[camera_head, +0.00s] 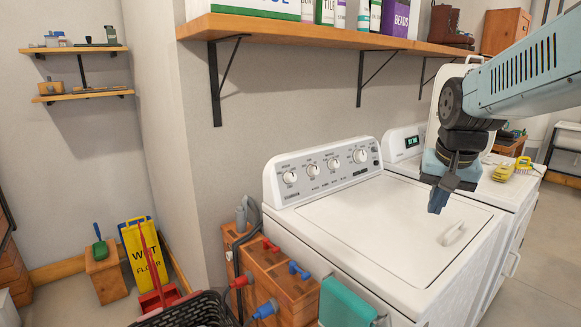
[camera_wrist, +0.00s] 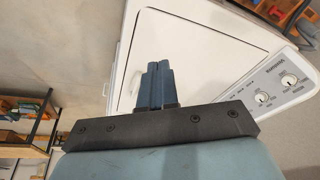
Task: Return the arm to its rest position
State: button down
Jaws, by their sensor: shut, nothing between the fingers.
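My gripper (camera_head: 441,198) hangs at the end of my blue-grey arm on the right of the head view. It points down in front of and above the white washing machine lid (camera_head: 375,240). In the wrist view, the two dark blue fingers of my gripper (camera_wrist: 157,70) are together with nothing between them. The lid (camera_wrist: 195,45) lies behind them there. My gripper appears apart from the machine. My upper arm reaches in from the right edge of the head view.
A wooden shelf (camera_head: 330,40) with boxes runs along the wall above. A second white machine (camera_head: 515,190) stands to the right with a yellow object (camera_head: 503,170) on top. A teal cloth (camera_head: 346,303) hangs at the front left. A yellow wet-floor sign (camera_head: 145,255) stands at left.

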jog(key=s+a+n+t, duration=0.2)
jog(key=s+a+n, duration=0.2)
jog(key=s, duration=0.5)
jog(key=shift+s+a+r+y, duration=0.3)
jog(key=shift+a+r, duration=0.1)
jog(key=shift+a, duration=0.4)
